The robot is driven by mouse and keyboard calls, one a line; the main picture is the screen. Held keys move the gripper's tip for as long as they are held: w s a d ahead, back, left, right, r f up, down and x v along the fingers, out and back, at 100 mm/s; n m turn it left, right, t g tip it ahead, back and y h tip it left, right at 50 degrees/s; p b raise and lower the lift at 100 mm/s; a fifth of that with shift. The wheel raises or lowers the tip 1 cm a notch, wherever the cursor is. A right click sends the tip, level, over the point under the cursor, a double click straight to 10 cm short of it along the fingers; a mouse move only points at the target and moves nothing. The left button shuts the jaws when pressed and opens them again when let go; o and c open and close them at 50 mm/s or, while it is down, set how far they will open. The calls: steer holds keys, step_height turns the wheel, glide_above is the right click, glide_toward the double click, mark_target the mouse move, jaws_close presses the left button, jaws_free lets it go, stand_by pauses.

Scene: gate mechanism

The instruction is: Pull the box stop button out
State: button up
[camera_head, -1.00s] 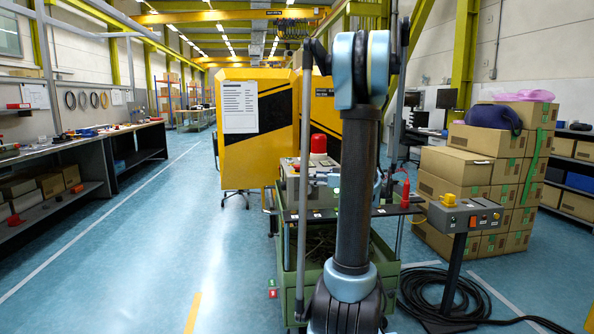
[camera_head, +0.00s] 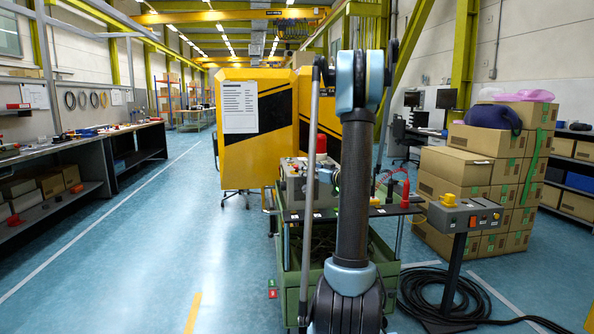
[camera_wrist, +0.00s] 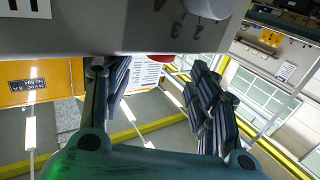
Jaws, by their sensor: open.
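A pedestal control box (camera_head: 465,214) with a yellow part and coloured buttons stands at right. A red bottle-like item (camera_head: 405,193) is on the cart top. Black cable (camera_head: 425,290) lies on the floor. Stacked cartons (camera_head: 465,170) stand behind. The left floor is clear.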

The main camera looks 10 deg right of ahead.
mark_target(297, 166)
steer(key=x, duration=0.8)
steer(key=shift+w+a, duration=0.1)
